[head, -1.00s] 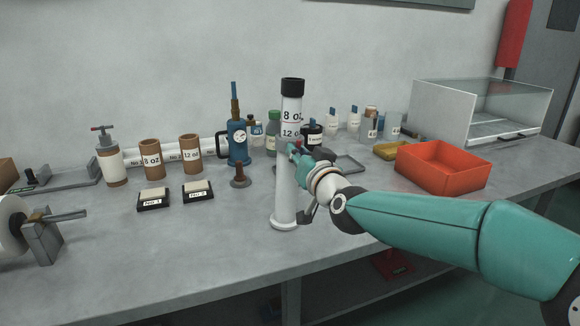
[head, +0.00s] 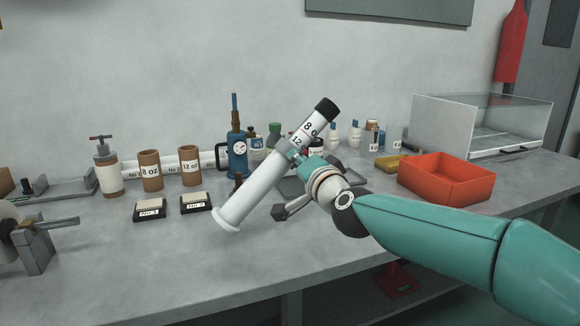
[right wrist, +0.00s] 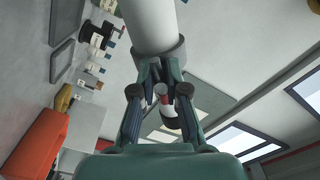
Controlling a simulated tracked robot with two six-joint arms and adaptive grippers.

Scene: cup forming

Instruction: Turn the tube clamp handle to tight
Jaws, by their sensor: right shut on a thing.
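A long white tube (head: 258,184) with a black cap (head: 326,108) and "8 oz" and "12" markings leans with its top to the right. I cannot tell if its flanged foot (head: 226,220) touches the table. My right gripper (head: 297,156) is shut at the tube's middle. In the right wrist view the fingers (right wrist: 160,68) meet at a grey collar (right wrist: 158,54) around the tube (right wrist: 152,22). A red-tipped white part (right wrist: 167,108) shows between the fingers; I cannot tell if it is the clamp handle. My left gripper is out of view.
Two black pads (head: 150,208) (head: 196,200) lie left of the tube. Brown cups (head: 150,170) and a blue jug (head: 237,156) stand behind. An orange bin (head: 446,178) and a clear-sided case (head: 482,125) are to the right. The table's front is clear.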

